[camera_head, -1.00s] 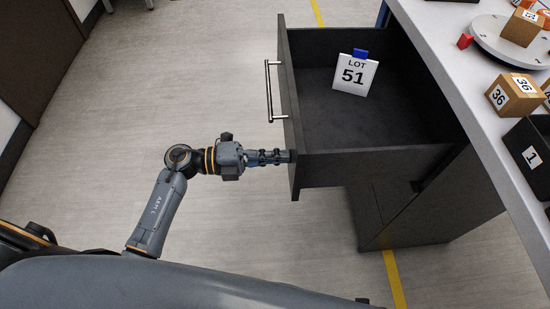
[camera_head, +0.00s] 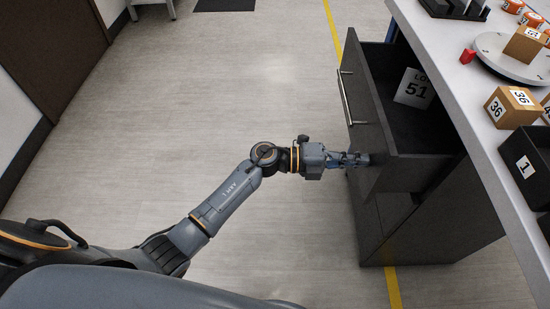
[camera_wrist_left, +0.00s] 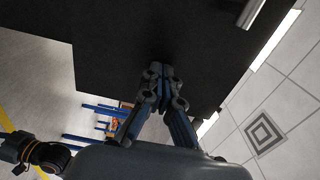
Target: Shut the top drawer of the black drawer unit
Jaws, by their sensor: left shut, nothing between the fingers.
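The black drawer unit (camera_head: 400,228) stands under the right-hand counter. Its top drawer (camera_head: 366,125) is partly open and sticks out to the left, with a metal bar handle (camera_head: 346,98) on its front. My right gripper is not in view.
The white counter (camera_head: 466,84) above holds a round turntable (camera_head: 505,62), orange boxes (camera_head: 513,107), a red piece (camera_head: 467,56) and a black bin marked 1 (camera_head: 528,165). The floor left of the drawer is clear, with a yellow line (camera_head: 393,285) beside the unit.

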